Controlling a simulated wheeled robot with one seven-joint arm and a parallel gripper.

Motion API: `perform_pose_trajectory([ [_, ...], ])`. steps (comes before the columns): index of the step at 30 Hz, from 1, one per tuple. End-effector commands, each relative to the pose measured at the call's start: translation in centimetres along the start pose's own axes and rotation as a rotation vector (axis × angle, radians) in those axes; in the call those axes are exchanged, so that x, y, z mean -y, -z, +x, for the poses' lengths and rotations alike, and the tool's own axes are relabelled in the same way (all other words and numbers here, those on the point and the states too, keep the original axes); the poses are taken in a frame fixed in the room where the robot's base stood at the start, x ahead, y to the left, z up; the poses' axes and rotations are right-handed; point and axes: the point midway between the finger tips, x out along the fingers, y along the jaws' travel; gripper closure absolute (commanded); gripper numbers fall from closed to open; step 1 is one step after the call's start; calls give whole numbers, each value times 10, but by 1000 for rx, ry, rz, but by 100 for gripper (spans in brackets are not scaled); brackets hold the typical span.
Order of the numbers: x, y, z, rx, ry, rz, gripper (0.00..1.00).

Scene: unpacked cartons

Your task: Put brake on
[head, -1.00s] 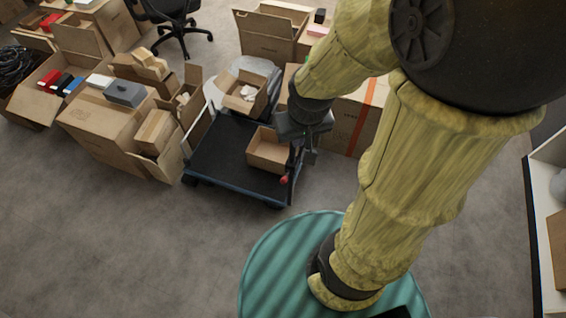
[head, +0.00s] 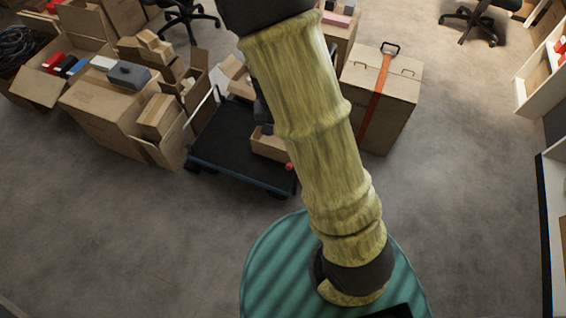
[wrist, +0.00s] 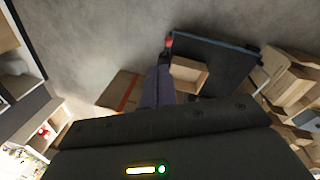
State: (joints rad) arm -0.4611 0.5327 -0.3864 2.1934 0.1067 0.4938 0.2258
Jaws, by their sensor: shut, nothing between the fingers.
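A dark flatbed cart (head: 225,150) with a blue-grey edge stands on the floor, left of my arm in the head view. A small red knob (head: 289,166) sits at its right front corner, beside my arm. In the wrist view the cart (wrist: 215,52) is at upper right and the red knob (wrist: 169,42) is at its left corner. My gripper (wrist: 163,62) is shut and empty; its dark fingers point up the picture toward the knob. They overlap the area just below it, and I cannot tell whether they touch. In the head view my arm hides most of the gripper.
An open carton (head: 268,146) lies on the cart, partly hidden by my arm. A carton with an orange strap (head: 405,85) stands to the right behind. Opened cartons (head: 105,115) crowd the cart's left side. Shelves (head: 552,200) line the right edge. Floor in front is clear.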

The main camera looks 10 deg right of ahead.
Motion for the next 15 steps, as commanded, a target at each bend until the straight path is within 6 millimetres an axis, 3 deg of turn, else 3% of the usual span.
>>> perform_pose_trajectory([
  [1, 10, 7, 24, 7, -41, 3, 100],
  [9, 50, 43, 96, -41, -260, 40, 100],
  [15, 77, 62, 122, -122, -374, 42, 100],
])
